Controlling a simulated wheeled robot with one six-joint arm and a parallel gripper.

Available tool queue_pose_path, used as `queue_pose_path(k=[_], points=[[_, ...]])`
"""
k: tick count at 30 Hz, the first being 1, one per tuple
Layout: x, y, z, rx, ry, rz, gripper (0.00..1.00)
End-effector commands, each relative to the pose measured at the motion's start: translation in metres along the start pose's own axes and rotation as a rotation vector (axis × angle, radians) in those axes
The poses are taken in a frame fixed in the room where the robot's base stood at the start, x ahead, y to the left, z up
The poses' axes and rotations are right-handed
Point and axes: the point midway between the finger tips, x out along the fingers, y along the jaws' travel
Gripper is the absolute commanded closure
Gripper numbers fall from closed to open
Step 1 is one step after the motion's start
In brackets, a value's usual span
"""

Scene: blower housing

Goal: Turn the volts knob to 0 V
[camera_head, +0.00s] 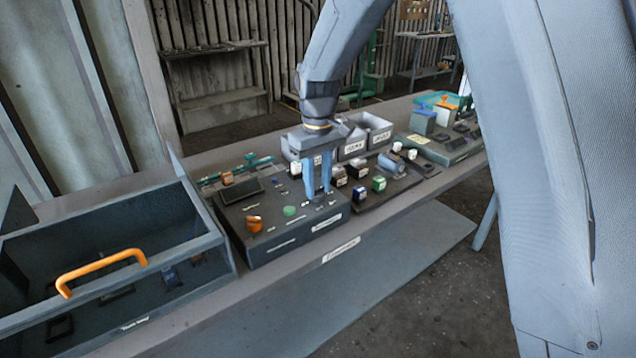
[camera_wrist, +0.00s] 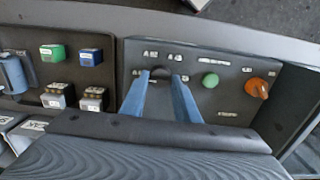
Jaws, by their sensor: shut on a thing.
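A dark panel box (camera_head: 262,254) stands on the bench. In the wrist view a dark round knob (camera_wrist: 159,72) sits near the panel's edge, with small white markings around it. I take it for the volts knob, but I cannot read its setting. My gripper (camera_head: 319,192) points down at the panel's right part, its blue fingers on either side of this knob. In the wrist view my gripper (camera_wrist: 160,84) is shut on the knob, and the fingers hide part of the markings. In the head view the fingers mostly hide the knob.
The panel also carries a green button (camera_wrist: 210,80) and an orange knob (camera_wrist: 257,88). A grey open box with an orange handle (camera_head: 100,266) stands left. A tray of coloured blocks (camera_wrist: 71,54) lies beside the panel. Bins (camera_head: 378,128) stand behind.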

Motion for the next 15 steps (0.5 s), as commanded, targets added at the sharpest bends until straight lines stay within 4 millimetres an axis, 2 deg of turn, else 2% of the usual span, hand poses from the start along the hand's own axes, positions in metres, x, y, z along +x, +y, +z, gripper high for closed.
queue_pose_path(k=[15], points=[[0.0,0.0001,0.0001,-0.031,0.0,0.0,0.94]])
